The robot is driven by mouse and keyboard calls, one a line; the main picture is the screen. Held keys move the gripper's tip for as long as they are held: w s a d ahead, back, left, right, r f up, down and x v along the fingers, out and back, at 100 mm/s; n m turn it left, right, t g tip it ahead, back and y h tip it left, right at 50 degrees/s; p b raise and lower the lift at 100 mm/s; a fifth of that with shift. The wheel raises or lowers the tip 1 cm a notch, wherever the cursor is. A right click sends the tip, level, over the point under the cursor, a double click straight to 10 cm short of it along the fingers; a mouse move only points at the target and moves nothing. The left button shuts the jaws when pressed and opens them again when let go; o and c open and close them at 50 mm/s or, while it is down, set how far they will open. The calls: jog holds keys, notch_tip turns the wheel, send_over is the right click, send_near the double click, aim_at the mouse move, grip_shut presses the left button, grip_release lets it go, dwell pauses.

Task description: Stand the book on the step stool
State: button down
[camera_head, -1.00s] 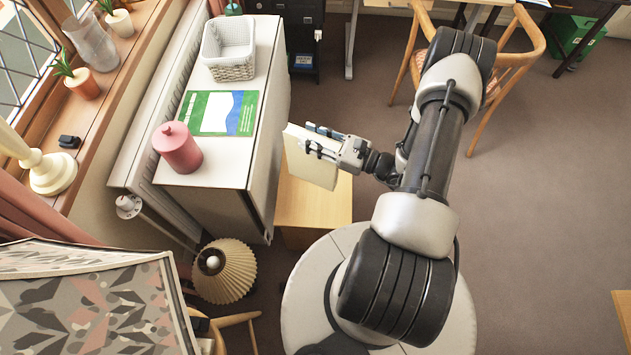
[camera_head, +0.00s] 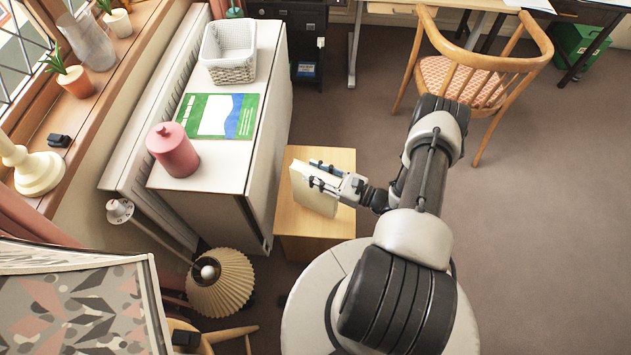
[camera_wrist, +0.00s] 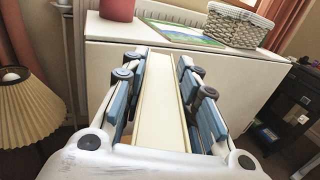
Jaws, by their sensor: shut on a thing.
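The book (camera_head: 314,193) is cream-coloured and held upright, tilted a little, in my gripper (camera_head: 325,176). In the wrist view the book (camera_wrist: 160,100) runs lengthwise between the blue finger pads of my gripper (camera_wrist: 158,90), which is shut on it. The step stool (camera_head: 290,222) is light wood and stands on the floor beside the white cabinet. The book is over the stool's top in the head view. I cannot tell whether its lower edge touches the stool.
The white cabinet (camera_head: 215,165) stands left of the stool, bearing a pink canister (camera_head: 173,152), a green-and-blue sheet (camera_head: 218,115) and a white basket (camera_head: 229,50). A pleated lamp (camera_head: 220,285) is at lower left. A wooden chair (camera_head: 470,75) is at the back; open carpet lies right.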

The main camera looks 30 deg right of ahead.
aim_at(315, 191)
jog(key=shift+f+b, duration=0.75)
jog(key=shift+f, duration=1.25)
jog(key=c, duration=1.2)
grip_release()
jog(key=shift+f, duration=0.1)
jog(key=shift+c, duration=0.2)
